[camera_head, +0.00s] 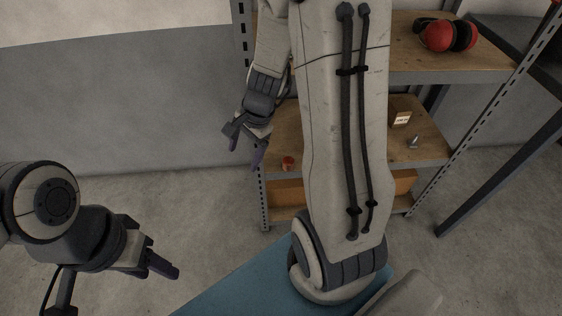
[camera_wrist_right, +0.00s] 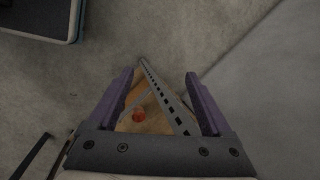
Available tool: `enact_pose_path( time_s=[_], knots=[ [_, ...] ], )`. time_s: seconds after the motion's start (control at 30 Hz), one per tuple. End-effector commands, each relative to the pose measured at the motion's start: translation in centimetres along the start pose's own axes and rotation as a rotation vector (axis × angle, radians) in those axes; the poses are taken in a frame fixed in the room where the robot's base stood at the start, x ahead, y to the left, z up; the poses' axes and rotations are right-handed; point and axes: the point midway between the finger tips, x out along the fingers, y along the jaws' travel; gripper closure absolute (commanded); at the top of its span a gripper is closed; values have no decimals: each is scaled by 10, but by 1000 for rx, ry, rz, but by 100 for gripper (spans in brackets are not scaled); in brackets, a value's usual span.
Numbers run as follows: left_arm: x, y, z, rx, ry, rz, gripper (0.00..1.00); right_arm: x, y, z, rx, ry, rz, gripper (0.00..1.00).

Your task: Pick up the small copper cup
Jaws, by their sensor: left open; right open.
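The small copper cup (camera_head: 288,163) stands on the wooden middle shelf (camera_head: 430,146) of a metal rack, near its left edge. My right gripper (camera_head: 246,149) is open and empty, with purple fingers pointing down. In the head view it is to the left of the cup, apart from it. In the right wrist view the cup (camera_wrist_right: 138,114) shows small and reddish between the open fingers (camera_wrist_right: 160,75), nearer the left one, and well below them. My left gripper (camera_head: 160,262) is open and empty at the lower left, far from the cup.
The rack's perforated post (camera_head: 246,60) stands close to my right gripper; a post (camera_wrist_right: 165,96) also crosses the right wrist view. Red ear muffs (camera_head: 448,36) lie on the upper shelf. A small box (camera_head: 401,117) and a metal item (camera_head: 413,142) are right of the cup. My arm hides the shelf's middle.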

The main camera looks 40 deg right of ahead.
Motion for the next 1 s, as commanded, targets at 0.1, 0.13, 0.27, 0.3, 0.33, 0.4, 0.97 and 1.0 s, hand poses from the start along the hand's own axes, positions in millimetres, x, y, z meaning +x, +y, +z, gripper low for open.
enact_pose_path(
  time_s=[0.1, 0.13, 0.27, 0.3, 0.33, 0.4, 0.97, 1.0],
  knots=[
    [19, -1, 1, 0, 0, 0, 50, 29, 22, -82, 461, 35, -56, 17],
    [19, -1, 1, 0, 0, 0, 50, 32, 26, -96, 564, 35, -71, 17],
    [20, -1, 1, 0, 0, 0, 50, 40, 43, -147, 983, 19, -139, 17],
    [20, -2, 1, 0, 0, 0, 50, 43, 48, -159, 1089, 12, -157, 17],
    [21, -2, 1, 0, 0, 0, 50, 44, 52, -167, 1159, 7, -169, 17],
    [21, -2, 1, 0, 0, 0, 50, 47, 58, -181, 1276, -2, -191, 17],
    [53, -4, 3, 0, 0, 0, 50, 104, 53, -197, 1364, -10, -210, 17],
    [56, -4, 3, 0, 0, 0, 50, 108, 53, -198, 1363, -10, -209, 17]
  ],
)
